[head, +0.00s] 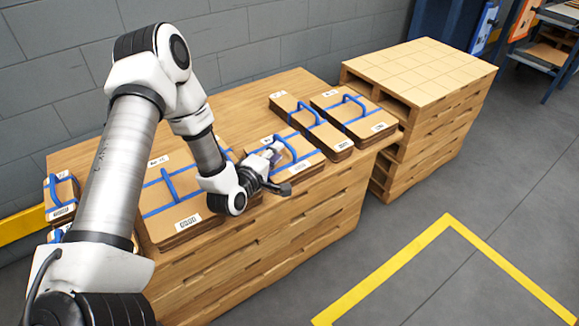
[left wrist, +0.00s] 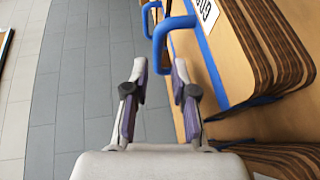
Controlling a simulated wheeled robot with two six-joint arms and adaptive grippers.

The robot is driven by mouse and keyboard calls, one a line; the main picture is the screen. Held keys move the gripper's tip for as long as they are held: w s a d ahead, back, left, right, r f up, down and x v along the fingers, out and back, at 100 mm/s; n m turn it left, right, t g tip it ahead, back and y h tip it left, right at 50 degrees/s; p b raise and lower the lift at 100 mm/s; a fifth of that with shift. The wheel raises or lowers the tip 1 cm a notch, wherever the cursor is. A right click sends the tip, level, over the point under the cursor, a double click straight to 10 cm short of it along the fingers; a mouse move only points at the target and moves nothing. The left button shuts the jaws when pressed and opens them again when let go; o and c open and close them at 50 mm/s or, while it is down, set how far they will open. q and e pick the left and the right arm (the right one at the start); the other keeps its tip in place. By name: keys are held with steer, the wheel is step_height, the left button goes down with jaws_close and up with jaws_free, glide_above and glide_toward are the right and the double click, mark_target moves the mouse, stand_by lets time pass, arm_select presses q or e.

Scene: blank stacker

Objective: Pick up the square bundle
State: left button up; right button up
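Several flat brown bundles with blue straps and handles lie on a wooden pallet stack. A roughly square bundle (head: 311,158) is by my left gripper (head: 280,170), its blue handle (head: 284,147) standing up. Another squarish bundle (head: 365,127) lies at the back right; I cannot tell for sure which one the task means. In the left wrist view, my left gripper (left wrist: 159,70) is open and empty. A blue handle (left wrist: 163,40) is just beyond its fingertips, roughly between them. My arm hides part of the near bundles. My right gripper is not in view.
A larger bundle (head: 160,213) lies left of the gripper, a long narrow one (head: 333,138) to the right, and a small one (head: 62,212) at far left. A second pallet stack (head: 420,70) stands behind right. The floor in front is clear, with yellow lines (head: 400,262).

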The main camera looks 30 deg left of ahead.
mark_target(285, 141)
arm_select(q)
steer(key=w, duration=0.1)
steer(key=w+b, duration=0.1)
steer(key=w, duration=0.1)
steer(key=w+b, duration=0.1)
steer(key=w, duration=0.1)
steer(key=shift+w+a+f, duration=0.2)
steer(key=shift+a+f, duration=0.05)
steer(key=shift+f, duration=0.15)
steer(key=shift+w+a, duration=0.1)
steer(key=shift+w, duration=0.2)
jaws_close()
